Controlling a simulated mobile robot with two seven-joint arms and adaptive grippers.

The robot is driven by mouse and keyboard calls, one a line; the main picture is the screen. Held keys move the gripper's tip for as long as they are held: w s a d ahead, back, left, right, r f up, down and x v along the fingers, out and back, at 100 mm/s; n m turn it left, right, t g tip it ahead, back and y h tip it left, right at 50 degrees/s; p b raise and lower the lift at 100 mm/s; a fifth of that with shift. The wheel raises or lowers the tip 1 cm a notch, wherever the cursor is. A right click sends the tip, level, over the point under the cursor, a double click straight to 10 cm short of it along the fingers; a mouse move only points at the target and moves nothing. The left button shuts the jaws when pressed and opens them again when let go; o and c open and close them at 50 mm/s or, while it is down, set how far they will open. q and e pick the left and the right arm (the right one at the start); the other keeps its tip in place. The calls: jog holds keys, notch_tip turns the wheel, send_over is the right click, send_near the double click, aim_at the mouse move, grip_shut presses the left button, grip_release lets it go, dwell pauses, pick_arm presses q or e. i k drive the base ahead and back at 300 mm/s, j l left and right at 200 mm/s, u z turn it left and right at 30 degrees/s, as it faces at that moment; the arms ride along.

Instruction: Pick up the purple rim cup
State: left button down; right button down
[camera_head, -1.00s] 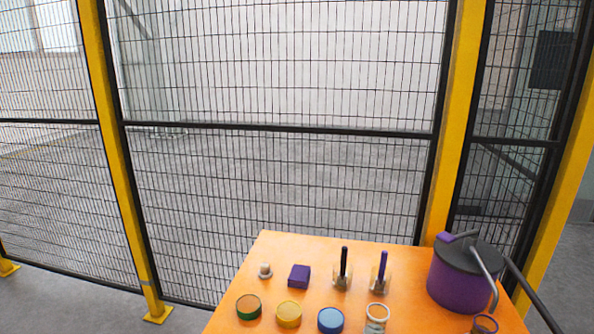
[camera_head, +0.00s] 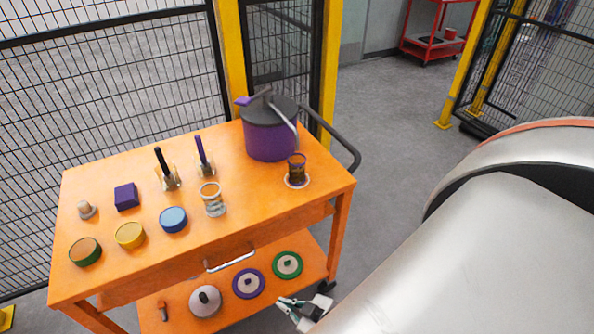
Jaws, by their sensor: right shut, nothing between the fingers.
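A small see-through cup with a dark, purplish-brown rim (camera_head: 297,170) stands upright on a pale round base at the right of the orange cart top, in front of the purple pot. A second clear cup with a pale rim (camera_head: 212,199) stands left of it. My right gripper (camera_head: 296,312) is low in the picture, shut and empty, beside the cart's lower shelf and apart from both cups. My large grey arm link fills the lower right. My left gripper is not in view.
The orange cart (camera_head: 262,212) holds a purple pot (camera_head: 268,140), a purple block (camera_head: 126,197), two upright handled tools and several round tins. Its lower shelf carries a purple-ringed disc (camera_head: 249,283) and a green-ringed disc (camera_head: 288,265). Mesh fence stands behind; grey floor is clear to the right.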

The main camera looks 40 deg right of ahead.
aim_at(296, 161)
jog(key=z, duration=1.25)
jog(key=i+l, duration=0.15)
jog(key=l, duration=0.3)
jog(key=i+l+u, duration=0.15)
jog(key=l, duration=0.25)
jog(key=i+l, duration=0.1)
jog(key=l, duration=0.35)
jog(key=u, duration=0.05)
